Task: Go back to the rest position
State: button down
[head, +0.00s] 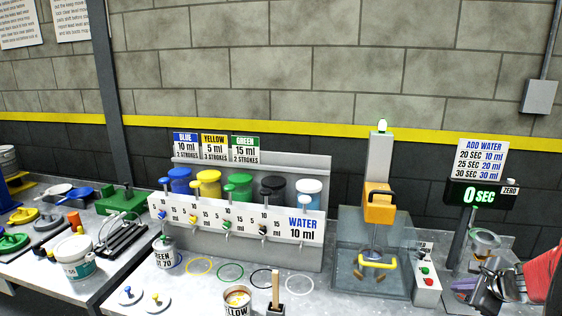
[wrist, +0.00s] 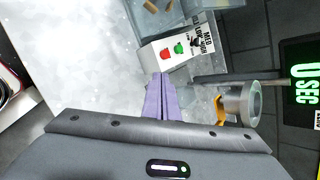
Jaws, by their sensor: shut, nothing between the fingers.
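My gripper (head: 468,285) is at the lower right of the head view, above the right end of the bench. In the wrist view its purple fingers (wrist: 160,95) are together, with nothing between them. Beyond the fingertips is the mixer's control box (wrist: 180,48) with a red and a green button; it also shows in the head view (head: 427,280), just left of my gripper. A metal cup (wrist: 240,103) on a stand is to the right of the fingers, apart from them.
The mixer (head: 379,200) stands in a clear-walled guard left of my gripper. A timer (head: 482,194) reads 0 SEC. A dispenser rack (head: 250,215) with several coloured pots is mid-bench. A yellow-labelled pail (head: 237,300) and a brush (head: 275,292) are at the front edge.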

jog(key=s+a+n+g+y, duration=0.1)
jog(key=s+a+n+g, duration=0.1)
jog(key=s+a+n, duration=0.6)
jog(key=s+a+n+g+y, duration=0.1)
jog(key=s+a+n+g, duration=0.15)
jog(key=a+n, duration=0.55)
jog(key=s+a+r+n, duration=0.3)
jog(key=s+a, duration=0.1)
jog(key=a, duration=0.2)
jog(key=s+a+r+n+t+h, duration=0.1)
jog(key=s+a+r+n, duration=0.2)
jog(key=a, duration=0.4)
jog(key=s+a+r+n, duration=0.3)
jog(key=s+a+n, duration=0.1)
jog(key=a, duration=0.3)
jog(key=shift+s+r+h, duration=0.3)
jog(key=shift+s, duration=0.3)
jog(key=shift+a, duration=0.1)
dwell(3.7)
